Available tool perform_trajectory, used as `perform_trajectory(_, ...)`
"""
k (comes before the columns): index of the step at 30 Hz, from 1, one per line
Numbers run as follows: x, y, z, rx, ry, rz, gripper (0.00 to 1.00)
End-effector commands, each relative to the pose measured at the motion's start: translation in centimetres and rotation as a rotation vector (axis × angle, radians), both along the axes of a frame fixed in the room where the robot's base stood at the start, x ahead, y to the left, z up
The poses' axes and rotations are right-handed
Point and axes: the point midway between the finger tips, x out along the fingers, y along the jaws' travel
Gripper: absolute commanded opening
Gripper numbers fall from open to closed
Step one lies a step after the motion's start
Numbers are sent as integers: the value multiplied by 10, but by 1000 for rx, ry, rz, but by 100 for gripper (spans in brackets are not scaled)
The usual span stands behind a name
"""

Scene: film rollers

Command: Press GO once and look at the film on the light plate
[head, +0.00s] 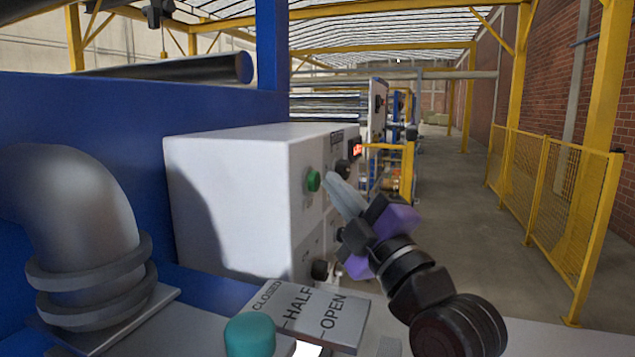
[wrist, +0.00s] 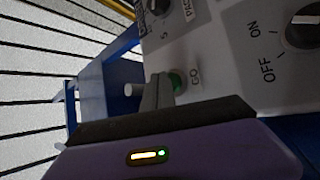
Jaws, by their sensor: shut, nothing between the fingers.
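The green GO button (head: 313,181) sticks out from the front face of a white control box (head: 230,190). In the wrist view the button (wrist: 176,80) is partly hidden behind my fingers, with the label GO beside it. My gripper (head: 331,178) is shut and empty, its pale fingertips close to the button's front. The fingertips (wrist: 160,80) overlap the button in the wrist view; I cannot tell whether they touch it. I cannot make out the film or the light plate for certain; a small bright white patch (head: 307,349) shows at the bottom of the head view.
An ON/OFF knob (wrist: 303,30) and another dial (wrist: 158,8) share the panel. A red display (head: 355,148) is lit. A teal knob (head: 250,335) stands by a CLOSED/HALF/OPEN plate (head: 318,318). A grey pipe (head: 75,220) is left; open floor (head: 465,200) lies right, before a yellow fence (head: 550,195).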

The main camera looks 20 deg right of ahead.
Motion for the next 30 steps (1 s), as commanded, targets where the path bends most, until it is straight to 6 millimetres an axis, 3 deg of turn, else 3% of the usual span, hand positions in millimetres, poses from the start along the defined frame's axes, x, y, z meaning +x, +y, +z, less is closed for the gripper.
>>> perform_trajectory(30,7,7,0,1,0,1,0)
